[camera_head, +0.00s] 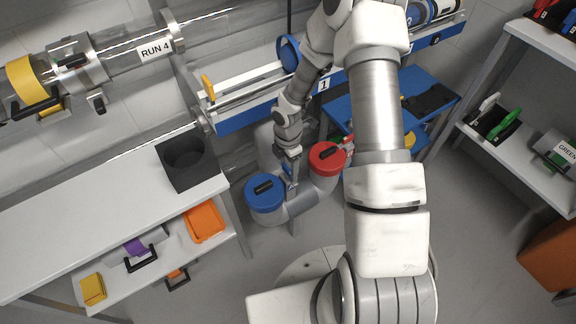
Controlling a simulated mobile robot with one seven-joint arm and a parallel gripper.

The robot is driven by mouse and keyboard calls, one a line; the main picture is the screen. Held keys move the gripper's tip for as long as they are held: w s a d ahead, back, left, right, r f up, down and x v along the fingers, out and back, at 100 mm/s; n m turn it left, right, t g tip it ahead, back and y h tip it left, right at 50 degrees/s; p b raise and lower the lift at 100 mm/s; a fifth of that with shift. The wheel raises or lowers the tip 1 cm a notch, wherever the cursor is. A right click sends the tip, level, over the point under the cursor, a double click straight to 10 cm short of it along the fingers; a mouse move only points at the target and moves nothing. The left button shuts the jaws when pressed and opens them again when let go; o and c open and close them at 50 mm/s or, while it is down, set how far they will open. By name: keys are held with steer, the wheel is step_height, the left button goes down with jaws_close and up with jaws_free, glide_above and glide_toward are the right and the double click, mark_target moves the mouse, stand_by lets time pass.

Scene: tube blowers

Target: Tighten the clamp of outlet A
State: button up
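No label reading outlet A is legible in the head view, and I cannot tell which part is its clamp. Two grey pipe ends stand low in the middle, one with a blue lid (265,193) and one with a red lid (327,158), each with a black handle on top. My gripper (291,188) points down just right of the blue lid, above or beside the grey pipe there. It is small and partly merged with what lies behind it, so its fingers and any contact cannot be made out.
A blue table (425,85) stands behind my arm; white shelves (525,160) are at the right.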

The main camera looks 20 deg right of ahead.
steer(key=c, duration=0.8)
steer(key=shift+m, duration=0.4)
steer(key=m, duration=0.8)
steer(key=shift+m, duration=0.3)
steer(key=m, duration=0.8)
steer(key=shift+m, duration=0.4)
steer(key=o, duration=1.4)
steer(key=shift+c, duration=0.2)
